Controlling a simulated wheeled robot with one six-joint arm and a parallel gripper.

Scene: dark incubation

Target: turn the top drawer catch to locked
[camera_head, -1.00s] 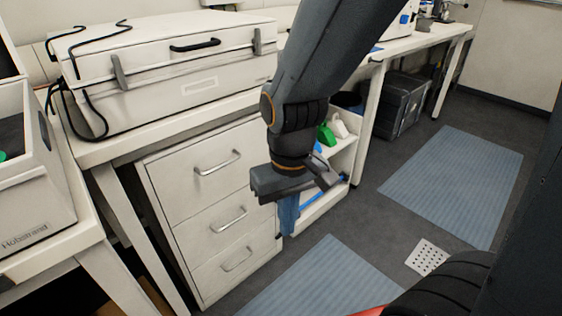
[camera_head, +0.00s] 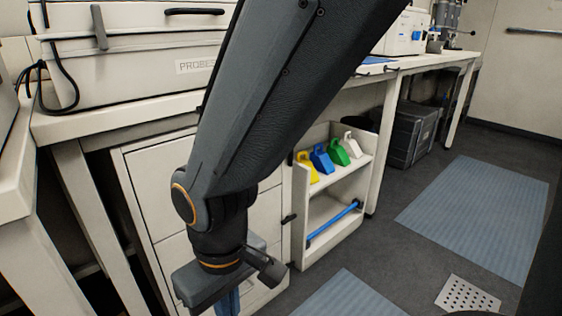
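The white drawer unit (camera_head: 150,196) stands under the bench, its front largely hidden behind my arm. The top drawer's handle is hidden. A small dark piece (camera_head: 289,218) shows at the unit's right edge, and another (camera_head: 290,158) sits higher up. I cannot tell whether either is the top drawer catch, or how it is turned. My gripper (camera_head: 228,302) points down in front of the lower drawers, apart from both dark pieces. Its blue fingers are partly cut off by the bottom edge of the picture, so their opening does not show.
Right of the drawers is a white shelf unit (camera_head: 368,170) with coloured bottles (camera_head: 322,160) and a blue bar (camera_head: 335,223). A white case (camera_head: 130,75) lies on the bench above. A dark crate (camera_head: 412,133) stands farther back. Blue mats (camera_head: 480,212) lie on open floor.

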